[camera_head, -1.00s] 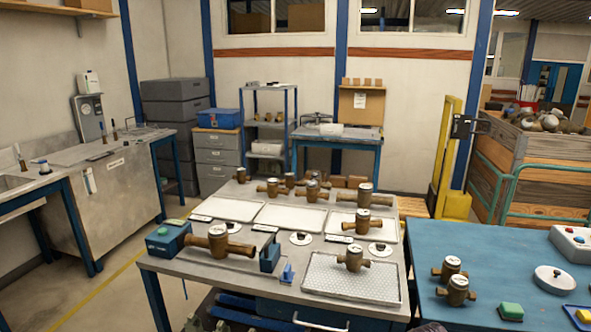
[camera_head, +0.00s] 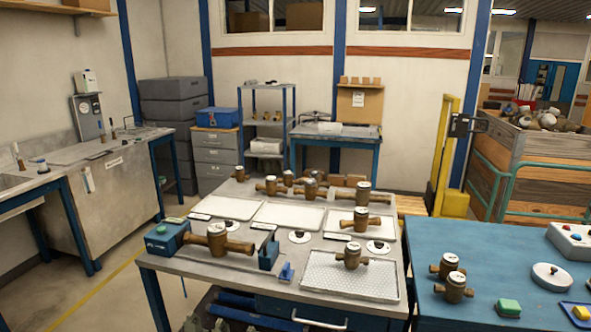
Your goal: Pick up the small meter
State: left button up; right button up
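Several brass meters with white round dials are in view. One small meter (camera_head: 351,256) sits upright on the perforated white tray (camera_head: 320,283) at the front right of the grey bench. Another small meter (camera_head: 361,220) stands on a flat tray behind it. A larger meter (camera_head: 217,240) lies across the blue clamp fixture (camera_head: 167,238) at the bench's front left. Two more small meters (camera_head: 448,265) (camera_head: 455,288) stand close together on the blue table at right. Only dark cut-off parts show at the bottom edge, perhaps my grippers. Neither is visibly holding or touching a meter.
A row of meters (camera_head: 311,187) stands along the back of the grey bench (camera_head: 225,267). Empty flat trays (camera_head: 288,216) lie in front of them. The blue table (camera_head: 468,240) also holds a green button block (camera_head: 508,308) and a control box (camera_head: 573,241).

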aim_at(352, 257)
jog(key=i+j+z, duration=0.1)
jog(key=i+z, duration=0.15)
jog(key=i, duration=0.25)
jog(key=i+j+z, duration=0.25)
jog(key=i, duration=0.2)
jog(key=i+j+z, duration=0.25)
jog(key=i, duration=0.25)
jog(key=i+j+z, duration=0.25)
jog(key=i, duration=0.15)
